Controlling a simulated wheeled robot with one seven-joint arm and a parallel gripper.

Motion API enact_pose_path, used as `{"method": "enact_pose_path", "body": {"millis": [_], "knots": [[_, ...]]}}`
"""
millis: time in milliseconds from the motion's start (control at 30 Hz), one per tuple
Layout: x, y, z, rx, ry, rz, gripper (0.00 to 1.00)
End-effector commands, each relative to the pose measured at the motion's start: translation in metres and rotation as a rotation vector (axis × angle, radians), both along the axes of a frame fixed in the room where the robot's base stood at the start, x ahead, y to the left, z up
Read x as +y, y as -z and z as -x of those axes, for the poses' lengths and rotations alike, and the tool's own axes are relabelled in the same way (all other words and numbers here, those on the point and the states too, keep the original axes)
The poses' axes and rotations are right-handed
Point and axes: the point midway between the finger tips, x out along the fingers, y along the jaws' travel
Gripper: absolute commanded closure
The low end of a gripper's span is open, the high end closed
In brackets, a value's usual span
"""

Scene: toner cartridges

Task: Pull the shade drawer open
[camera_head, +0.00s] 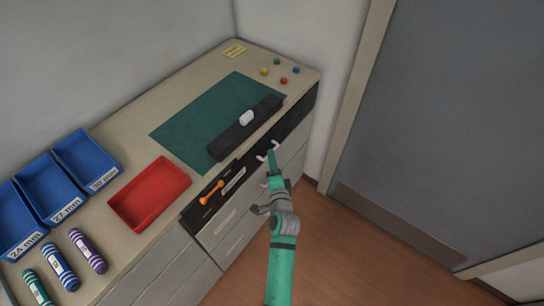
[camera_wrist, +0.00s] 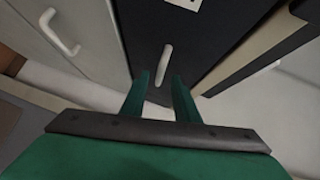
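The dark drawer front (camera_head: 297,120) runs along the top of the cabinet under the counter edge. I take it to be the shade drawer; it also fills the middle of the wrist view (camera_wrist: 205,45). A pale bar handle (camera_wrist: 165,62) stands on this front. My gripper (camera_head: 269,152) is at this front in the head view, where the arm partly hides the handle. In the wrist view my gripper (camera_wrist: 160,78) is open, with two green fingers apart and the handle's near end between their tips. I cannot tell whether either finger touches it.
A black bar-shaped block (camera_head: 230,138) with a white piece (camera_head: 246,117) lies on the green mat (camera_head: 190,125) above. An orange piece (camera_head: 211,192) lies left of my gripper. A red tray (camera_head: 150,193) and blue bins (camera_head: 88,160) stand left. The floor (camera_head: 330,250) is clear.

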Motion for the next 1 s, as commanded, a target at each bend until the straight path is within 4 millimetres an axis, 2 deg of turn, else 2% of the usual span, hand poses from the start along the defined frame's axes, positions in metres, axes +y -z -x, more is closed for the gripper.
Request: {"method": "enact_pose_path", "body": {"millis": [200,533,567,667,1000], "knots": [[0.003,0.003,-0.019,0.000,0.000,-0.001,0.72],[0.003,0.004,-0.023,0.000,0.001,0.000,0.72],[0.003,0.004,-0.023,0.000,0.001,0.000,0.74],[0.003,0.004,-0.023,0.000,0.001,0.000,0.98],[0.004,0.004,-0.023,0.001,-0.005,0.000,1.00]]}}
